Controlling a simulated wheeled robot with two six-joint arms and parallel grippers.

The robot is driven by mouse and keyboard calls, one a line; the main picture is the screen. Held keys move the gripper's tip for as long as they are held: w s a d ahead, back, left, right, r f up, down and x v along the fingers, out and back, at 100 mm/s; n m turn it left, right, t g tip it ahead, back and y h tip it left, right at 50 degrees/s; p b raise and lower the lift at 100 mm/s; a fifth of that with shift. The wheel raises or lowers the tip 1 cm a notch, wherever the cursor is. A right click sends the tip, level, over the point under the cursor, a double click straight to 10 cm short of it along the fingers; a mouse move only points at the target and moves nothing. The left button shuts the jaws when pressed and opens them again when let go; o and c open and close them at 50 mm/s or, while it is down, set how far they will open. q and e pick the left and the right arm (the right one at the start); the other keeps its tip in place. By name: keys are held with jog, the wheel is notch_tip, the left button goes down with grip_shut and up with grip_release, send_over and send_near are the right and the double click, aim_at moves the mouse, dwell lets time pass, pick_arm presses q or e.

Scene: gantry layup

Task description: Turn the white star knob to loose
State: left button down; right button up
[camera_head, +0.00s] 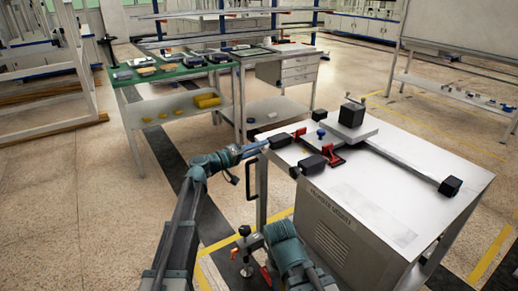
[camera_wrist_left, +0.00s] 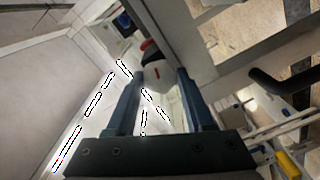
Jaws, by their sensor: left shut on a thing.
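My left gripper (camera_head: 256,149) reaches in from the left to the near left edge of the white-topped machine cabinet (camera_head: 395,205). In the left wrist view its two blue fingers (camera_wrist_left: 160,78) are closed around a whitish rounded knob with a small red mark (camera_wrist_left: 157,74), which I take for the white star knob. The fingers hide its sides, so its points do not show clearly. In the head view the knob is hidden at the fingertips. My right gripper does not show.
Red brackets (camera_head: 336,156) and black blocks (camera_head: 313,166) stand close to my left gripper. A plate with a black cube (camera_head: 351,113) and a long rail (camera_head: 405,165) cross the top. A black handle (camera_head: 250,181) sticks out below. The front right of the top is clear.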

pick_arm(q)
jog(key=n, duration=0.5)
jog(key=shift+n, duration=0.3)
jog(key=n, duration=1)
jog(key=shift+f+n, duration=0.1)
jog(key=shift+n, duration=2.6)
jog(key=shift+s, duration=0.1)
jog(key=shift+c, duration=1.4)
grip_release()
jog(key=v, duration=1.4)
